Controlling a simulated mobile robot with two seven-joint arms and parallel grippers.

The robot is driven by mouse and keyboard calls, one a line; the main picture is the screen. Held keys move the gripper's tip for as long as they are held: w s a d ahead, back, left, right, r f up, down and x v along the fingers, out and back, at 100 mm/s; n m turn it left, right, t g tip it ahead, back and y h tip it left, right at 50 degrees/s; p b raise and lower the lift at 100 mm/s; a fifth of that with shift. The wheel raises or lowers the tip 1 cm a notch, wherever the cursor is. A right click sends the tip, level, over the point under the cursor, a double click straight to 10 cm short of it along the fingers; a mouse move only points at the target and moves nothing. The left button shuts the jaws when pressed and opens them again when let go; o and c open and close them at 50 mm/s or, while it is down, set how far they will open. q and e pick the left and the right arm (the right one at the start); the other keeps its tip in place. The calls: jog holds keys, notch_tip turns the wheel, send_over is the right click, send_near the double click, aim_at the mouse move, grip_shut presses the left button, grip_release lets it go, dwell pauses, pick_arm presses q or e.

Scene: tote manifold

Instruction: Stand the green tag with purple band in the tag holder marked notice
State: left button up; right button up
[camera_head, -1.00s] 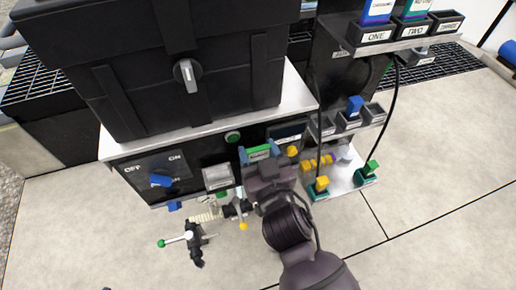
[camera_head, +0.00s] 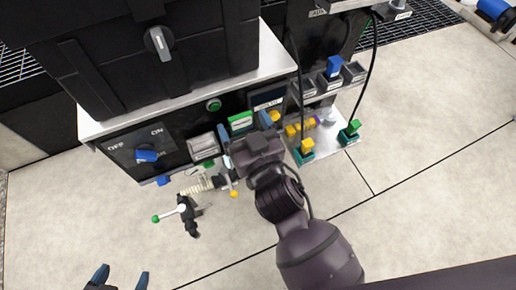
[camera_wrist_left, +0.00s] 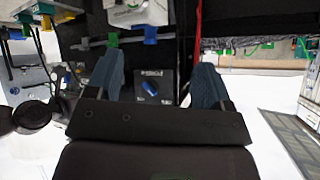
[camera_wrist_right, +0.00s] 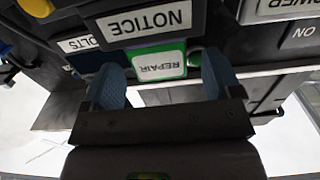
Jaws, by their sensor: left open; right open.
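A green tag (camera_head: 240,121) with a white face reading REPAIR stands upright at the panel front. In the right wrist view the tag (camera_wrist_right: 160,63) shows upside down, at the dark holder marked NOTICE (camera_wrist_right: 150,20), and appears seated in it. My left gripper (camera_head: 117,274) is open and empty at the bottom left, away from the panel.
A grey-white box (camera_head: 202,146), a green button (camera_head: 214,104) and an OFF/ON switch (camera_head: 147,155) lie left of the tag. A VOLTS panel (camera_head: 268,99) and valves with yellow parts (camera_head: 307,146) are to its right. Black cables hang there.

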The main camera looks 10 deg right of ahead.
pick_arm(q)
jog(key=shift+s+a+p, duration=0.2)
jog(key=shift+s+p, duration=0.25)
jog(key=shift+p, duration=0.15)
pick_arm(e)
jog(key=v, duration=0.8)
jog(key=shift+s, duration=0.4)
pick_arm(q)
jog(key=shift+w, duration=0.15)
pick_arm(e)
jog(key=shift+d+r, duration=0.1)
